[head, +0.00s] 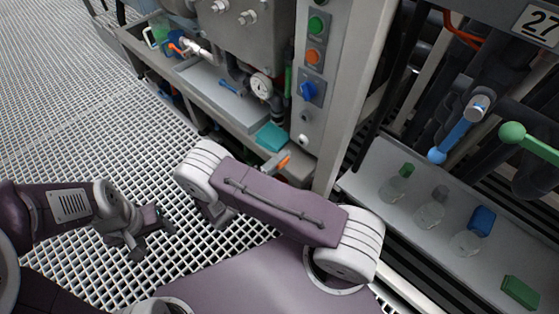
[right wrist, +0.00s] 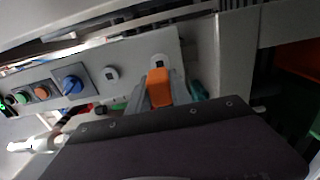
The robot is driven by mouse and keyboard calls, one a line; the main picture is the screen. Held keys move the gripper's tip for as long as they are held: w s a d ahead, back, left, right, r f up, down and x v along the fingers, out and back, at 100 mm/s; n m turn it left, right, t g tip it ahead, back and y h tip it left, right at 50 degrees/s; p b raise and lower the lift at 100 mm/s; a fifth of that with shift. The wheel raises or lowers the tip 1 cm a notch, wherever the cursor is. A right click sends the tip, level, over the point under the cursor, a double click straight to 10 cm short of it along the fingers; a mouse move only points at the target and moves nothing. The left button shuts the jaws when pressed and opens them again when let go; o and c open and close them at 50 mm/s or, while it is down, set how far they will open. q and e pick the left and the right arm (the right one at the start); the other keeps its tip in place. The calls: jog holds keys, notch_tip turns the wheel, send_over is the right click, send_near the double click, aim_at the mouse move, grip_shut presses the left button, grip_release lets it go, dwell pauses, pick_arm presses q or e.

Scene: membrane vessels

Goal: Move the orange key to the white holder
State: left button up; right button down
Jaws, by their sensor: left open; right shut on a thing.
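The orange key (right wrist: 159,88) is between the fingers of my right gripper (right wrist: 155,92), which is shut on it. In the head view the key (head: 284,162) shows as a small orange piece past my right forearm, beside a grey fingertip; most of this gripper is hidden. A white holder (right wrist: 158,61) with a dark opening is on the grey panel just beyond the key in the right wrist view. In the head view the white holder (head: 303,140) is low on the panel post. I cannot tell whether key and holder touch. My left gripper (head: 152,238) is open and empty over the grating.
The panel has a green button (head: 317,25), an orange button (head: 313,56) and a blue knob (head: 308,90). A teal block (head: 271,137) lies on the ledge. Several bottles stand on the right shelf (head: 385,165).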

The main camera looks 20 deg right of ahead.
aim_at(301, 142)
jog(key=shift+x, duration=2.75)
jog(key=shift+p, duration=0.35)
jog(key=shift+w+d, duration=0.2)
jog(key=shift+d, duration=0.3)
jog(key=c, duration=1.1)
grip_release()
